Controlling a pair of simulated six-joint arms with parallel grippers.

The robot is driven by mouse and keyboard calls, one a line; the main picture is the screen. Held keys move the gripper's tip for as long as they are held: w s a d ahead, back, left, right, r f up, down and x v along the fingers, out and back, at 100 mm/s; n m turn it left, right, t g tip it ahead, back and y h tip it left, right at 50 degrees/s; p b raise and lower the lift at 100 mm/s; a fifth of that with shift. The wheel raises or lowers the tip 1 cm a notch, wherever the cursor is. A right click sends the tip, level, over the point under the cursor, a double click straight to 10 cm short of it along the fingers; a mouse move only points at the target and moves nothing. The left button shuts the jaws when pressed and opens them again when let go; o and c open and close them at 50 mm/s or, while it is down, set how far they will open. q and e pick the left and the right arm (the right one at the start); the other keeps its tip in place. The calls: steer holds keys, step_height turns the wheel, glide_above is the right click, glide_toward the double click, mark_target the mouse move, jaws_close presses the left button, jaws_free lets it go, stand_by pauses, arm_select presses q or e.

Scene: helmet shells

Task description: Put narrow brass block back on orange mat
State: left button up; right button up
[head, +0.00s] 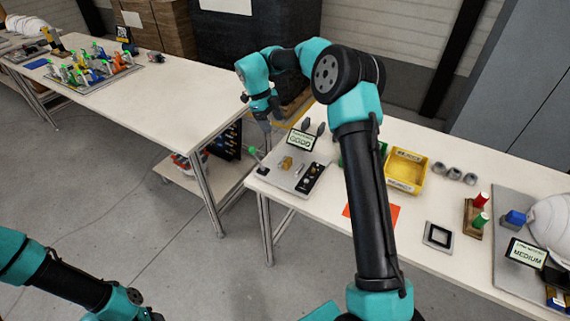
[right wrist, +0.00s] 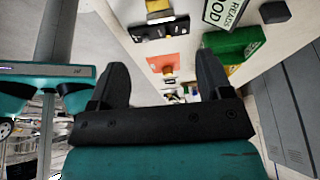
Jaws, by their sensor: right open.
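A small brass-coloured block (head: 286,163) stands on the grey plate of a station at the left end of the right-hand table; I take it for the narrow brass block. A yellowish piece at the top edge of the right wrist view (right wrist: 157,6) looks like the same block, cut off. The orange mat (head: 391,214) lies on the same table, partly hidden behind my right arm; it also shows in the right wrist view (right wrist: 167,60). My right gripper (right wrist: 158,82) is open and empty, beyond the station and apart from the block. My left gripper is out of view.
The station's display (head: 301,140) stands behind the block and a black panel (head: 312,178) lies beside it. A yellow bin (head: 405,170), grey rings (head: 454,173) and a dark-framed square (head: 438,235) are further right. A gap separates this table from the left table (head: 140,95).

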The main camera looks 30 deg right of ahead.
steer(key=shift+a+r, duration=0.1)
steer(key=shift+a, duration=0.1)
glide_toward(289, 160)
steer(key=x, duration=0.5)
steer(key=shift+a, duration=0.2)
stand_by(0.3)
steer(key=shift+x, duration=2.65)
steer(key=shift+d, duration=0.15)
steer(key=shift+r, duration=0.1)
steer(key=shift+c, duration=0.3)
